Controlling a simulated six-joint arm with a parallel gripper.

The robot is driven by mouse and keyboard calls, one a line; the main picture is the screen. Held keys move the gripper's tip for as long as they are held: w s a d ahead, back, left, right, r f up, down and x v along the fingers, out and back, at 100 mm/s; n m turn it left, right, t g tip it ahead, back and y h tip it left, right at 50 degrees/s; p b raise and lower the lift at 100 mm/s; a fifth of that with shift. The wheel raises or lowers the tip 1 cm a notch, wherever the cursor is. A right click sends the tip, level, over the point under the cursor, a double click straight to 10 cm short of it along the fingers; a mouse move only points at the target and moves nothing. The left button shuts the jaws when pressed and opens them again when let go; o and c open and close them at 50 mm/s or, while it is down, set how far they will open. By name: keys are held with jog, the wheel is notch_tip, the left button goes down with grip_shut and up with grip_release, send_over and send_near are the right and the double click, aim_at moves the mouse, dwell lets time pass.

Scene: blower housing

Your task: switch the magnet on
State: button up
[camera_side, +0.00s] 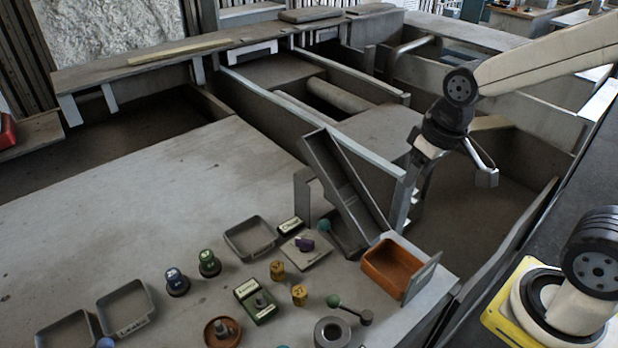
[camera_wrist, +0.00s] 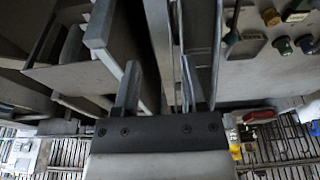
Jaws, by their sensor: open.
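Small controls stand on the bench front in the side view. A grey square plate (camera_side: 316,256) carries a purple knob (camera_side: 304,244), and a small dark block with a pale label (camera_side: 290,227) sits behind it. A green box with a pale label and a grey knob (camera_side: 256,301) stands nearer the front. The labels are too small to read, so I cannot tell which control is the magnet's. My gripper (camera_side: 455,172) is open and empty, above and right of these controls, over the grey bins. Its fingers also show in the wrist view (camera_wrist: 157,90), touching none of the controls.
A tilted grey channel (camera_side: 343,178) and an orange tray (camera_side: 388,267) stand between my gripper and the controls. Green-topped and yellow knobs, several grey trays (camera_side: 251,238) and a green-ended lever (camera_side: 350,309) crowd the front. The bench's left middle is clear.

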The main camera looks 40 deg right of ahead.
jog(key=w+v, duration=0.1)
jog(key=v, duration=0.2)
jog(key=n+g, duration=0.3)
jog(key=n, duration=0.4)
send_over(303, 238)
notch_tip(303, 238, down, 12)
jog(key=shift+r, duration=0.1)
jog(key=shift+f, duration=0.25)
jog(key=shift+f, duration=0.1)
jog(key=shift+a+f, duration=0.1)
jog(key=shift+f, duration=3.65)
jog(key=shift+c, duration=0.2)
grip_shut()
